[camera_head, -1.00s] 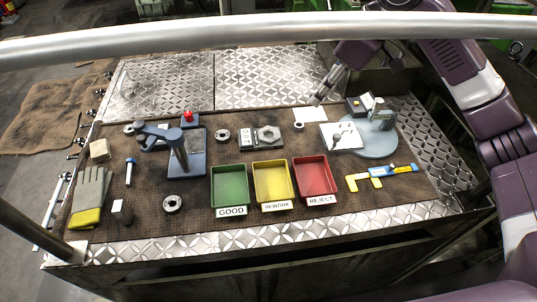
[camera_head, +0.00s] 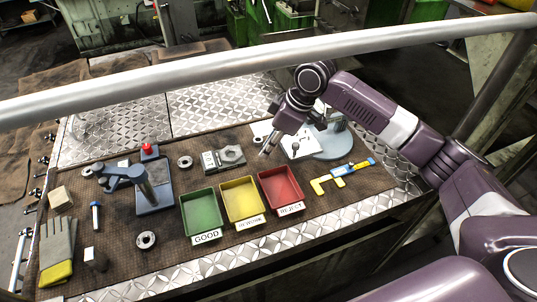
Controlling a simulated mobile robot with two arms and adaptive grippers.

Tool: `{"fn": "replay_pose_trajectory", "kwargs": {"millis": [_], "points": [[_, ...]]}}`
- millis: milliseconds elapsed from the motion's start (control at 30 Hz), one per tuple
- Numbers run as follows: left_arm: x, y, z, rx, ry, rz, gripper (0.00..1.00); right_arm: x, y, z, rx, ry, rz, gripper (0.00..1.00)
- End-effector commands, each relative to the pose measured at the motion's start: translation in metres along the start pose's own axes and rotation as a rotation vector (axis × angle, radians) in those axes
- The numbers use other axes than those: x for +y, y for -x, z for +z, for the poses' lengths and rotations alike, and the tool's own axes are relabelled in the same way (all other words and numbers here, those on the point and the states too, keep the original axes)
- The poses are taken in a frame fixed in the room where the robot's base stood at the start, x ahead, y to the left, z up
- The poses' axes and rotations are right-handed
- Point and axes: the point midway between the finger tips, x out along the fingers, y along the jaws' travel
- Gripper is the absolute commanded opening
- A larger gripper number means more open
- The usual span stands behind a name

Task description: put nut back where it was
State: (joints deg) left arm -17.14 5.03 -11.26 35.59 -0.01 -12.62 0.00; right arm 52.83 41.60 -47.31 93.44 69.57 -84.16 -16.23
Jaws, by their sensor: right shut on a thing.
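A steel ring-shaped part (camera_head: 185,162) lies left of the hex-topped block. Another one (camera_head: 146,240) lies left of the green tray. My left gripper is not in view.
The green tray (camera_head: 202,213) and yellow tray (camera_head: 241,200) stand beside the red one. A railing (camera_head: 240,70) crosses above the bench.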

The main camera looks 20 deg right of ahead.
Motion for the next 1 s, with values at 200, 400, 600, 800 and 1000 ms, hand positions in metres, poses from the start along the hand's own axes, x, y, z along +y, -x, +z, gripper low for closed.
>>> {"fn": "replay_pose_trajectory", "kwargs": {"millis": [200,400,600,800,1000], "points": [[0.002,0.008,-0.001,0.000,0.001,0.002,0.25,-0.001,-0.029,0.013,-0.003,-0.002,-0.003,0.00],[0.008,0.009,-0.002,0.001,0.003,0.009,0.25,0.000,-0.039,0.017,-0.001,0.002,0.000,0.00],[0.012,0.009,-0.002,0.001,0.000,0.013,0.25,0.000,-0.040,0.017,-0.001,0.001,0.000,0.00],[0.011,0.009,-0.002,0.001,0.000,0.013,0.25,0.000,-0.041,0.018,-0.002,0.001,0.000,0.29],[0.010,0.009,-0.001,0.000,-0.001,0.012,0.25,0.000,-0.041,0.017,-0.001,0.001,0.000,0.34]]}}
